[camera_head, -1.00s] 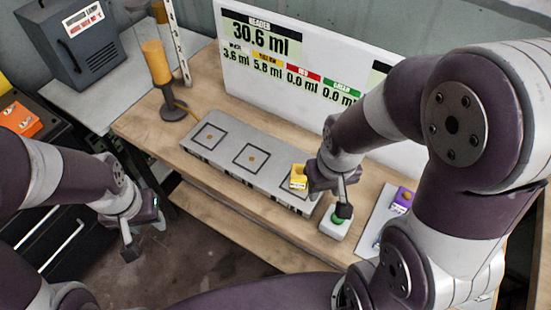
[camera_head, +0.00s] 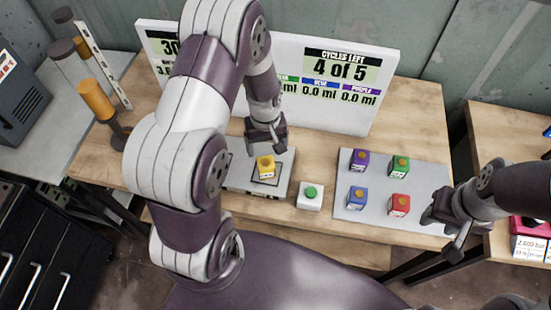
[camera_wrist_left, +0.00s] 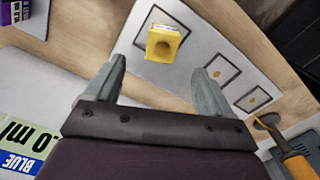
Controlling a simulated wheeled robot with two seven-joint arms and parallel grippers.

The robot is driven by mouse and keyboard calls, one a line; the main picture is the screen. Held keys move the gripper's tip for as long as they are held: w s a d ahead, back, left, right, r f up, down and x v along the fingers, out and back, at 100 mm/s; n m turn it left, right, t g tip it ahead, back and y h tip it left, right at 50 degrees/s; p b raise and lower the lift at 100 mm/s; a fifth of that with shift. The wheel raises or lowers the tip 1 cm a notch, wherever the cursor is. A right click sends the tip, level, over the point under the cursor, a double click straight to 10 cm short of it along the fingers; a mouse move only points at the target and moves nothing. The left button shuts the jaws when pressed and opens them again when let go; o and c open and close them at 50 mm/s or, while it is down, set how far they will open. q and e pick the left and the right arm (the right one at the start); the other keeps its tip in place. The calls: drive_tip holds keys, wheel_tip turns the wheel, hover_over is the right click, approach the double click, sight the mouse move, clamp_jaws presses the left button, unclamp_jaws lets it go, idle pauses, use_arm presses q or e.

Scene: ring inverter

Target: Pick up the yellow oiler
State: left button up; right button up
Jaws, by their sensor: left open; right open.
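The yellow oiler (camera_head: 265,169) is a small upright yellow block with a label. It stands on a marked square of the grey block (camera_head: 286,190), and also shows in the left wrist view (camera_wrist_left: 163,44). My left gripper (camera_head: 266,142) is just behind and above it in the head view. In the left wrist view the open jaws (camera_wrist_left: 166,70) are empty, and the oiler lies just beyond the fingertips, roughly between them. My right gripper (camera_head: 444,230) is open at the right, by the right edge of the grey tray, away from the oiler.
A green button on a white box (camera_head: 310,197) stands right of the oiler. The grey tray (camera_head: 380,211) holds purple, green, blue and red blocks. A white display board (camera_head: 290,52) stands behind, reading "4 of 5" cycles.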

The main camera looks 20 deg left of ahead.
sight(266, 162)
use_arm(q)
drive_tip(key=f+p, duration=0.1)
drive_tip(key=f, duration=0.4)
drive_tip(key=f+p, duration=0.1)
drive_tip(key=f, duration=0.4)
drive_tip(key=shift+s+a+f, duration=0.1)
drive_tip(key=shift+a, duration=0.1)
drive_tip(key=shift+f, duration=0.35)
drive_tip(key=c, duration=1.1)
drive_tip(key=shift+r, duration=0.1)
